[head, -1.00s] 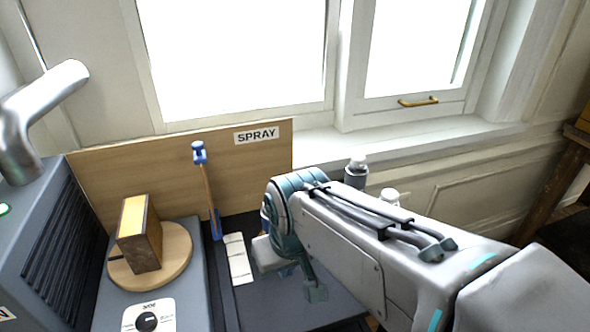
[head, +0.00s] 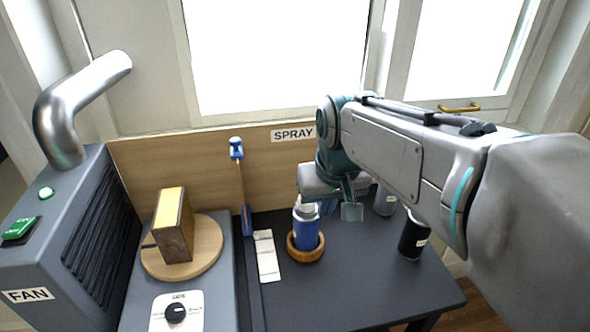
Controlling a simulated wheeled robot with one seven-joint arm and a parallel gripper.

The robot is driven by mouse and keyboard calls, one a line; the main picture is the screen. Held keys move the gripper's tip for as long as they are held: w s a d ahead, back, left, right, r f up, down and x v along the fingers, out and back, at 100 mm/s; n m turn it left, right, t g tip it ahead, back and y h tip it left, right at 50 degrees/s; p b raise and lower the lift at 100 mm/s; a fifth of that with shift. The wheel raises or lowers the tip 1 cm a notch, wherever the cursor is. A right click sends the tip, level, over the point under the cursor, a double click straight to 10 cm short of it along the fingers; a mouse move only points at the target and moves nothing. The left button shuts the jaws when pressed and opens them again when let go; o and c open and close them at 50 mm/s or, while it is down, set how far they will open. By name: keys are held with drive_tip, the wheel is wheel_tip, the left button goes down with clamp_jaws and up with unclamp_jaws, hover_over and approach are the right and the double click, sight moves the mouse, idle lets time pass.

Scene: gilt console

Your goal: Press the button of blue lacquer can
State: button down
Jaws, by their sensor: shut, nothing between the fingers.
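The blue lacquer can (head: 306,233) stands upright in a round wooden ring (head: 291,252) on the dark bench top. Its pale top shows just under my gripper (head: 308,206). My gripper points down over the can's top, its fingers small and shut, with nothing seen between them. The can's button is hidden by my gripper, and I cannot tell whether the fingertips touch it.
A black can (head: 412,240) and a grey can (head: 384,203) stand to the right on the dark bench (head: 350,285). A white strip (head: 266,257) lies left of the blue can. A wooden block (head: 173,232) stands on a round turntable (head: 208,258). The grey fan box (head: 75,240) is far left.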

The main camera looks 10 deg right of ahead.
drive_tip(key=w+r, duration=0.7)
drive_tip(key=w, duration=0.2)
drive_tip(key=shift+w+a, duration=0.15)
drive_tip(key=shift+w, duration=0.25)
drive_tip(key=x, duration=0.4)
drive_tip(key=p+x, duration=0.1)
drive_tip(key=x, duration=0.7)
drive_tip(key=shift+s+f+p, duration=0.25)
drive_tip(key=shift+f+p, duration=0.05)
drive_tip(key=shift+f, duration=0.7)
drive_tip(key=shift+f, duration=0.1)
